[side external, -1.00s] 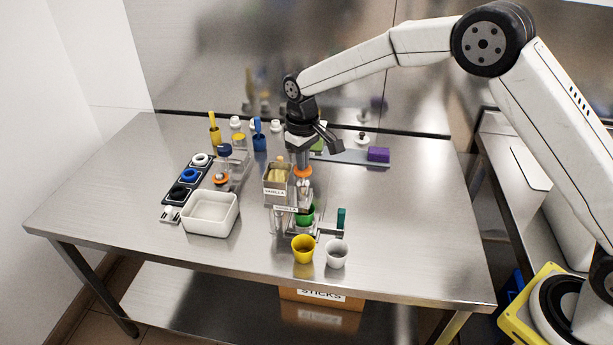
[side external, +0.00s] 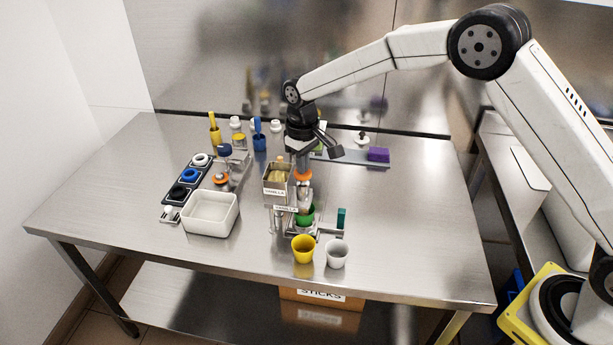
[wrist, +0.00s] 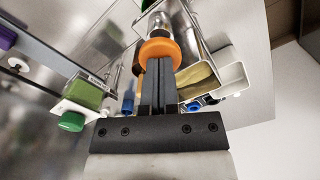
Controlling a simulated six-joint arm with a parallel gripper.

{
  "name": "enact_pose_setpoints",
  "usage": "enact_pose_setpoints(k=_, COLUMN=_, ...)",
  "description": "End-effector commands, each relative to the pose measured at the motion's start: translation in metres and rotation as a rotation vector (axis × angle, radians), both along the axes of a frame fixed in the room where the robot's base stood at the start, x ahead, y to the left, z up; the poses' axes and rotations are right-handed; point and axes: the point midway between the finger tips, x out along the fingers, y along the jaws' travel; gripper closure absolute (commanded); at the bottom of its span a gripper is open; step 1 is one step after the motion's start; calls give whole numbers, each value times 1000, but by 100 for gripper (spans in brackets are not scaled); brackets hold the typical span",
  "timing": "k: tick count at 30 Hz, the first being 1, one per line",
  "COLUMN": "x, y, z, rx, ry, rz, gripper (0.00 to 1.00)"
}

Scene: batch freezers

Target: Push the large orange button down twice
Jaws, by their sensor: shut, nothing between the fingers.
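The large orange button (side external: 303,176) is a round knob on the dispenser marked VANILLA, near the middle of the table. My gripper (side external: 303,170) points down right over it, with its fingers shut and empty. In the wrist view, the shut fingertips (wrist: 159,60) overlap the orange button (wrist: 160,47) and appear to touch its top. The fingers hide part of the button. How far it is pressed is hard to tell.
The vanilla bin (side external: 278,190) stands close left of the button. A white tub (side external: 210,214) is at left. The table's right side is clear.

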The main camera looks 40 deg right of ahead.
Motion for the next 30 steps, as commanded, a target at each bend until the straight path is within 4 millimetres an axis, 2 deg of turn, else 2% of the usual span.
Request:
enact_pose_setpoints(k=14, x=-1, y=0, z=-4, rx=-1, ry=3, rz=0, gripper=100)
enact_pose_setpoints(k=30, x=-1, y=0, z=17, rx=-1, ry=3, rz=0, gripper=100)
